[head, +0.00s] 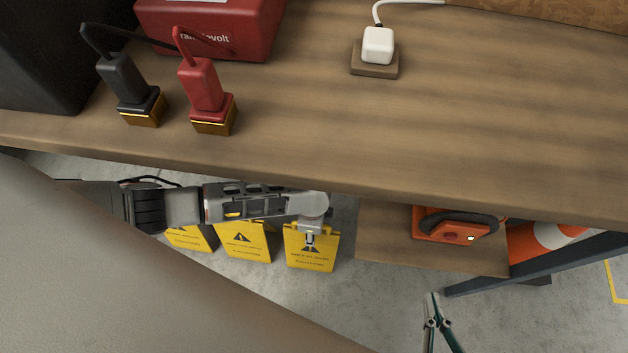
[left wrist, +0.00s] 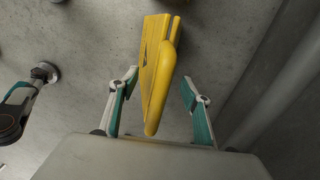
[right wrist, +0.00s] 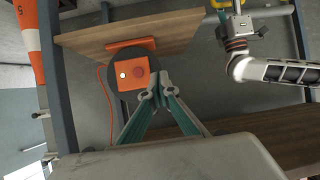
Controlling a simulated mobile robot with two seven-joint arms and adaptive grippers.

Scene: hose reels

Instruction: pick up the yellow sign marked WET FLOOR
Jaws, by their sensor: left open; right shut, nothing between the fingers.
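Three yellow signs stand in a row on the floor below the bench edge. The rightmost sign (head: 310,261) has small print that seems to read WET FLOOR; the middle sign (head: 247,246) and the left sign (head: 188,238) carry other small print. My left gripper (head: 310,238) is over the rightmost sign. In the left wrist view a yellow sign (left wrist: 160,80) stands edge-on between the open fingers, apart from both. My right gripper (head: 432,298) is shut and empty, away from the signs; its closed tips show in the right wrist view (right wrist: 160,88).

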